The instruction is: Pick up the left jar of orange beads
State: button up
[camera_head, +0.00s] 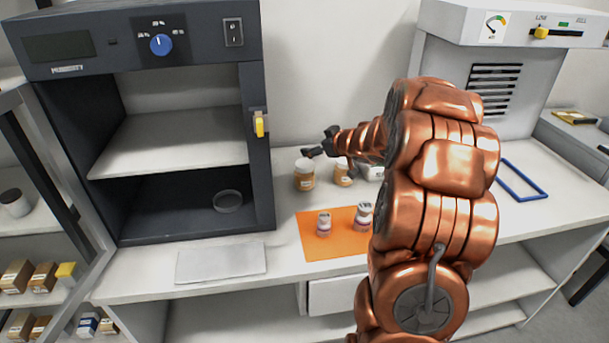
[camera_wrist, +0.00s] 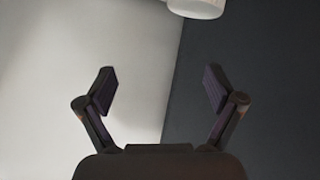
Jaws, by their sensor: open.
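The left jar of orange beads (camera_head: 304,176) stands upright at the back of the white table, with a white lid. A second similar jar (camera_head: 342,174) stands just right of it, its upper part partly hidden by my arm. My gripper (camera_head: 316,150) is at the height of the jar lids, close to the left jar; the exact gap cannot be told from the head view. In the wrist view my gripper (camera_wrist: 159,92) has its fingers wide apart with nothing between them. A white rounded thing, perhaps a jar lid (camera_wrist: 198,7), shows at the top edge, beyond the fingers.
A dark humidity cabinet (camera_head: 258,190) stands open at left with a glass dish (camera_head: 228,201) inside. Two small labelled bottles (camera_head: 324,223) (camera_head: 363,215) stand on an orange mat (camera_head: 312,247) in front. A blue frame (camera_head: 523,196) lies right. A grey plate (camera_head: 221,263) lies front left.

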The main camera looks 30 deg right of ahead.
aim_at(308, 164)
jog(key=shift+s+a+f+n+y+p, duration=0.1)
jog(key=shift+a+f+n+y+p, duration=0.15)
jog(key=shift+f+y, duration=0.7)
jog(key=shift+s+a+f+n+y+p, duration=0.1)
jog(key=shift+a+f+n+y+p, duration=0.15)
jog(key=shift+f+y, duration=0.7)
jog(key=shift+s+a+f+n+y+p, duration=0.15)
jog(key=shift+a+f+n+y, duration=0.35)
jog(key=shift+f, duration=0.8)
jog(key=shift+d+p+x, duration=0.2)
jog(key=shift+p+x, duration=0.1)
jog(key=shift+x, duration=0.8)
jog(key=shift+d+p+x, duration=0.15)
jog(key=shift+p+x, duration=0.15)
jog(key=shift+x, duration=0.75)
jog(key=shift+w+f, duration=0.1)
jog(key=c, duration=1.4)
jog(key=shift+o, duration=0.2)
